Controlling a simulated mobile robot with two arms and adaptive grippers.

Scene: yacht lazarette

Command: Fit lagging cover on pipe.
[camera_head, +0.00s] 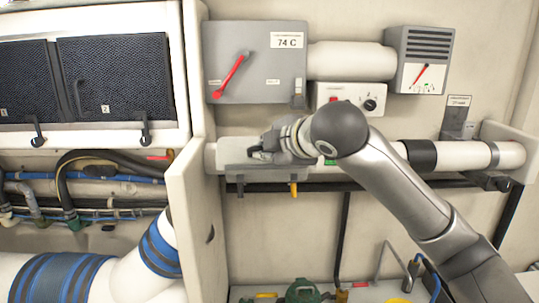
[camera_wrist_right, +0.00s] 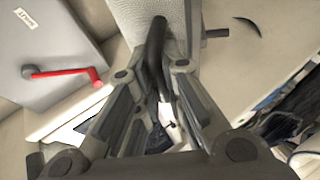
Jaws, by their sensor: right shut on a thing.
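The white pipe (camera_head: 460,155) runs level along the wall in the head view. A light grey lagging cover (camera_head: 236,152) is at the pipe's left part, with a black tab and a yellow tab below it. I cannot tell whether it is fully seated. My right gripper (camera_head: 268,152) is at the cover's front. In the right wrist view the gripper (camera_wrist_right: 158,82) is shut on a black handle (camera_wrist_right: 156,45) on the cover's textured face (camera_wrist_right: 180,14). My arm hides part of the pipe and the cover's right end. My left gripper is not in view.
A grey box (camera_head: 265,85) with a red lever and a 74 C label is above the cover. A control panel (camera_head: 350,90) and a gauge box (camera_head: 420,72) are to its right. A partition (camera_head: 195,215) stands close on the left. Hoses and fittings lie below.

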